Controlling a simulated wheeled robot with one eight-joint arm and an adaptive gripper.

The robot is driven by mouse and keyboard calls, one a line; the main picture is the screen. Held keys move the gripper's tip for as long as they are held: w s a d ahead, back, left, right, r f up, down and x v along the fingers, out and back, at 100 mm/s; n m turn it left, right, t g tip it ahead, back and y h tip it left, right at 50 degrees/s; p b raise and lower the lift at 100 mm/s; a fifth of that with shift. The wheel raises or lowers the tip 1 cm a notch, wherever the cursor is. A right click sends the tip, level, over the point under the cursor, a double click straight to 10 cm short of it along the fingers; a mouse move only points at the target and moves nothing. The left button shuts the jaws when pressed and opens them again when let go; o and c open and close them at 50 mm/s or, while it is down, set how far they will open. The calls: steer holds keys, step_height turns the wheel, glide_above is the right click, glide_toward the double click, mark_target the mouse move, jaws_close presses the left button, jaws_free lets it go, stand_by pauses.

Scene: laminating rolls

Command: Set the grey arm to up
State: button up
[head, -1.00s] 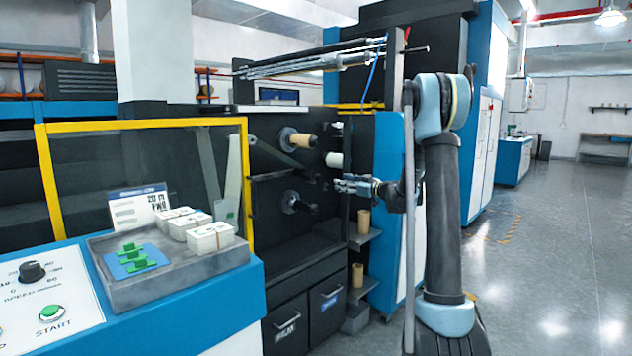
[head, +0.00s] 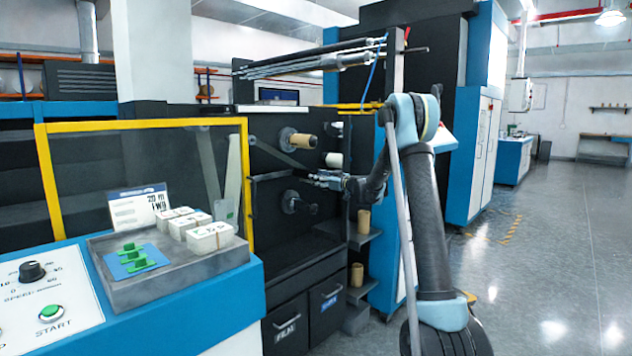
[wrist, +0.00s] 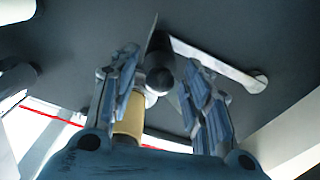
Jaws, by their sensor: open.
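The grey arm (head: 293,160) is a slim bar slanting down to the right on the dark machine face, under the upper tan roll. In the wrist view a pale grey bar with a rounded end (wrist: 225,66), probably this arm, runs beyond my right finger. My gripper (head: 312,177) is just in front of the machine face, close to the bar's lower end. In the wrist view my gripper (wrist: 162,72) is open, fingers spread, with nothing held. A dark round-ended part (wrist: 159,75) shows between the fingers; I cannot tell whether anything touches.
The upper tan roll (head: 303,141), a white roll (head: 334,160) and a lower dark spindle (head: 297,203) jut from the panel near my gripper. Shelves with tan cores (head: 357,273) stand at right. A yellow-framed guard (head: 244,190) is at left. Floor at far right is clear.

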steer(key=shift+x, duration=1.2)
steer(key=shift+c, duration=0.3)
jaws_close()
